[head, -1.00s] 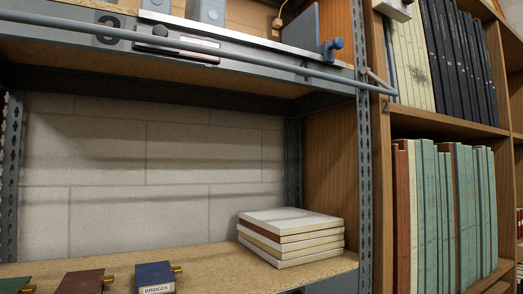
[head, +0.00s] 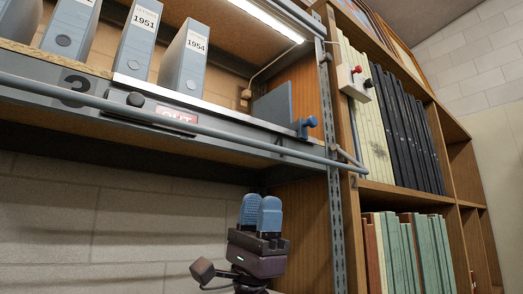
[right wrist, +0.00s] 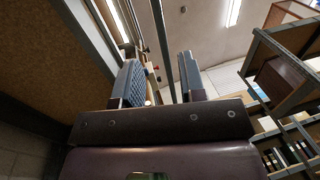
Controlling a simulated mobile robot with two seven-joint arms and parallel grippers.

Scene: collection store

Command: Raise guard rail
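The guard rail (head: 215,128) is a long grey-blue bar across the front of the upper shelf, its right end bent back near the grey upright. It sits low, in front of the shelf's edge. My right gripper (head: 257,198) points up below the rail's right half, apart from it, with blue finger pads and nothing between them. In the right wrist view my gripper (right wrist: 161,80) has its fingers apart, and a bar that looks like the rail (right wrist: 163,45) runs beyond the gap between them. My left gripper is not in view.
Grey box files (head: 186,58) marked 1951 and 1954 stand on the upper shelf. A switch box (head: 354,82) with a red knob is on the bookcase side. A grey upright (head: 335,215) stands right of my gripper.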

